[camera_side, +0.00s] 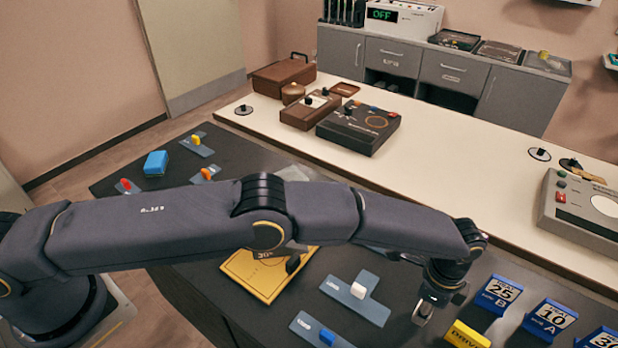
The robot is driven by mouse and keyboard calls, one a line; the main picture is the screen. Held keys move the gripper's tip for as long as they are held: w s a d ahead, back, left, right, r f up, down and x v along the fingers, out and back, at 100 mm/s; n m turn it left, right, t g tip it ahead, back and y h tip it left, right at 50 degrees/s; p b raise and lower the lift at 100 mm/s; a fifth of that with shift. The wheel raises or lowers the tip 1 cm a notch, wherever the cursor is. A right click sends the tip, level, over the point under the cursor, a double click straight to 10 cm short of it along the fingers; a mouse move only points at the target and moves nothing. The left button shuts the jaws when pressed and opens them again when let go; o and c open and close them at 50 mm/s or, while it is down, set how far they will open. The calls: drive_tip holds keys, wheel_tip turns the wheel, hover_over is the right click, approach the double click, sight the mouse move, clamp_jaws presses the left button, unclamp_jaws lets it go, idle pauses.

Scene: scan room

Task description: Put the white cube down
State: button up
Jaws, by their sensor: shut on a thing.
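My gripper (425,308) points down over the dark table, right of the middle of the view. It is shut on a small pale piece, the white cube (422,314), which is mostly hidden by the fingers. I cannot tell whether the piece touches the table. Left of my gripper, a white block (359,288) stands on a blue-grey plate (372,312), apart from the gripper.
Blue number stands (497,295) and a yellow block (466,336) are close right of the gripper. A blue block (327,336) on a plate and a yellow panel (262,280) lie left. A long white counter (450,165) runs behind, with boxes and devices.

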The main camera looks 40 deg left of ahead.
drive_tip(key=shift+f, duration=0.75)
drive_tip(key=shift+f, duration=0.15)
drive_tip(key=o, duration=0.9)
drive_tip(key=shift+o, duration=0.2)
